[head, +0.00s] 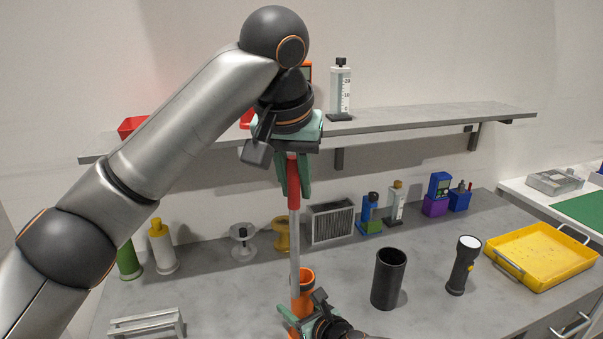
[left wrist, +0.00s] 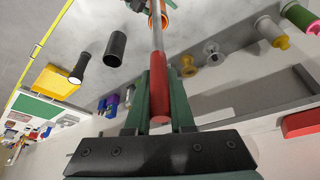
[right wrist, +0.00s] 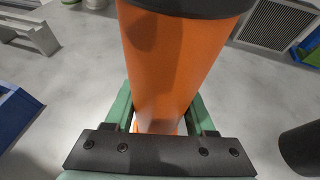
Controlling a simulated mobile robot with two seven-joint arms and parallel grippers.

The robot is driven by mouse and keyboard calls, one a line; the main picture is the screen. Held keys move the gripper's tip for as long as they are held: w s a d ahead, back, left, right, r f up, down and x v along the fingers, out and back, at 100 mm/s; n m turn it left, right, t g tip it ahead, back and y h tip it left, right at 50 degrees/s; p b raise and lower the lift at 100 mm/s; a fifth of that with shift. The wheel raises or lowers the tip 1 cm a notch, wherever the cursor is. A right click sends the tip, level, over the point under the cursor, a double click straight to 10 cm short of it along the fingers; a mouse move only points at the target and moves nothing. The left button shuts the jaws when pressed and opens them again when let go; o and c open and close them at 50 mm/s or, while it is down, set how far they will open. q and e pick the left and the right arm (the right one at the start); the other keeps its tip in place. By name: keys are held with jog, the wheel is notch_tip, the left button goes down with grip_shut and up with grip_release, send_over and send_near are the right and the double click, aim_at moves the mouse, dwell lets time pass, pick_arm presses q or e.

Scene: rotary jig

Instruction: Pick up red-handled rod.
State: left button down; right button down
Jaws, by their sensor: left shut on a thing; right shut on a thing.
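The red-handled rod stands nearly upright in the head view, with a red handle (head: 293,195) on top and a grey shaft (head: 295,245) below. My left gripper (head: 293,180) is shut on the handle, which also shows between its fingers in the left wrist view (left wrist: 159,103). My right gripper (head: 298,319) is shut on an orange cylinder (head: 307,284) low on the bench; the cylinder fills the middle of the right wrist view (right wrist: 170,65). The shaft's lower end overlaps the cylinder in the head view. I cannot tell whether it is inside.
A black cup (head: 388,280) and a torch (head: 462,265) stand to the right, before a yellow tray (head: 545,260). A grey slatted stand (head: 147,324) is at front left. Spools, bottles and a vented box (head: 331,222) line the back under the shelf (head: 420,117).

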pick_arm(q)
jog(key=s+a, duration=0.2)
jog(key=s, duration=1)
jog(key=shift+a, duration=0.3)
pick_arm(e)
jog(key=shift+c, duration=0.8)
grip_release()
